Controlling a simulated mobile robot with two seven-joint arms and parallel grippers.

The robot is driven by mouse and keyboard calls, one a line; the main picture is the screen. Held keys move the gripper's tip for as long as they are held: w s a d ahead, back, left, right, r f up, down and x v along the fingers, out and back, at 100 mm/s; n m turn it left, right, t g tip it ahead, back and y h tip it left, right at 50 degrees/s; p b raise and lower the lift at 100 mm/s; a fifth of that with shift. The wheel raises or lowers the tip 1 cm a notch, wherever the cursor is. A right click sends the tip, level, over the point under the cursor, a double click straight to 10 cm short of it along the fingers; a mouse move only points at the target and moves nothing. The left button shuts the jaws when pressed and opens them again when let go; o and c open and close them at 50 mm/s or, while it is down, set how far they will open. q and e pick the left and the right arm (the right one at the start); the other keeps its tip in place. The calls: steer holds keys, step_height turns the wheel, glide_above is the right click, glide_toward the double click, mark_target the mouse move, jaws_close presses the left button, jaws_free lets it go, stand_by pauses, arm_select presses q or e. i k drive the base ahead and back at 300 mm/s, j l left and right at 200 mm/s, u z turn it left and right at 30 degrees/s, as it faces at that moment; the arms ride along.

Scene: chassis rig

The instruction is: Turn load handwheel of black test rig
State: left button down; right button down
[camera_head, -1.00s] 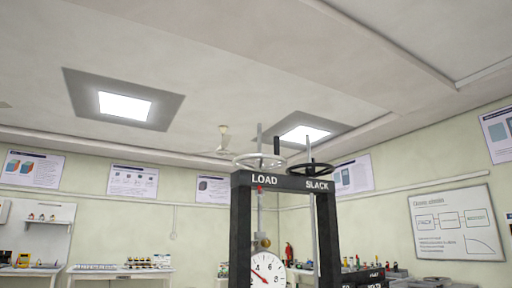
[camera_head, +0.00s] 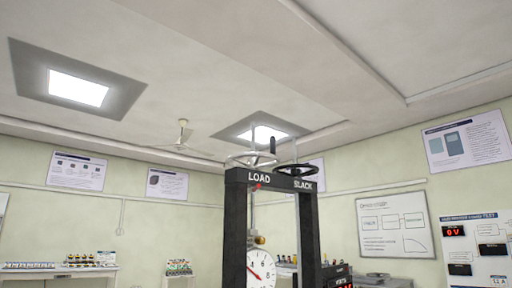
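The black test rig (camera_head: 236,232) stands a little right of centre, an upright frame with a crossbeam marked LOAD and SLACK. The load handwheel (camera_head: 250,159) is a pale silver wheel on top of the beam above the word LOAD, with a dark upright handle on its rim. A black slack handwheel (camera_head: 296,169) sits to its right above SLACK. A round white dial (camera_head: 261,268) hangs inside the frame, with its lower edge cut off. Neither of my grippers shows in the view.
Benches with small items (camera_head: 90,260) stand along the left back wall. A whiteboard (camera_head: 396,222) and a panel reading 0 V (camera_head: 472,245) are on the right wall. The floor is out of view.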

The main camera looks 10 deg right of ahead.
mark_target(252, 162)
steer(key=i+j, duration=0.1)
steer(key=j, duration=0.3)
steer(key=i+j+z, duration=0.15)
steer(key=j, duration=0.25)
steer(key=i+j, duration=0.4)
steer(key=j, duration=0.25)
